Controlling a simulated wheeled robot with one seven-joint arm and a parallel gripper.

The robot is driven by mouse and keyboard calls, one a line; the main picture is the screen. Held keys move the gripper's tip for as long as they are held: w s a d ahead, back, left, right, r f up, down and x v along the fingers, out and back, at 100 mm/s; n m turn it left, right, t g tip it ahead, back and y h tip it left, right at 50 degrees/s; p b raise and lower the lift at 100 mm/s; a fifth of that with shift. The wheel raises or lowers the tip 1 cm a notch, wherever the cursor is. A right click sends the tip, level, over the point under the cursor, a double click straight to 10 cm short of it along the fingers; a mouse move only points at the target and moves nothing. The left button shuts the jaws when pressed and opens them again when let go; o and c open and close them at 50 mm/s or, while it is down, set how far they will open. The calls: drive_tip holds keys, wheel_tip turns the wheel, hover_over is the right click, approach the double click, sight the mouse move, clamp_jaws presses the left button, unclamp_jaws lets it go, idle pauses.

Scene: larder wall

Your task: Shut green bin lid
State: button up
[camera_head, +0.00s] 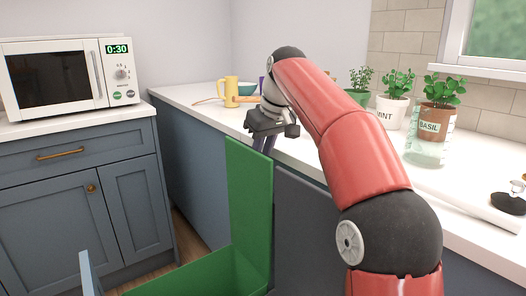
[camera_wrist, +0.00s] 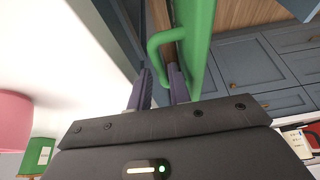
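The green bin lid (camera_head: 250,200) stands upright beside the counter front in the head view, joined at its foot to a lower green part (camera_head: 200,276). In the wrist view the lid (camera_wrist: 197,45) shows edge-on, with a green bar handle (camera_wrist: 155,48) looping out from its side. My gripper (camera_head: 263,144) points down at the lid's top edge, next to the counter. In the wrist view its two dark fingers (camera_wrist: 160,80) are apart, with the handle's near end between or just beyond them. I cannot tell whether they touch it.
The white counter (camera_head: 205,98) holds a yellow mug (camera_head: 229,90), a teal bowl (camera_head: 247,89) and several potted herbs, including the basil pot (camera_head: 437,121). A microwave (camera_head: 55,78) stands on the left cabinet (camera_head: 75,190). Floor shows between the cabinets.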

drive_tip(key=shift+f, duration=0.2)
clamp_jaws()
drive_tip(key=shift+a, duration=0.1)
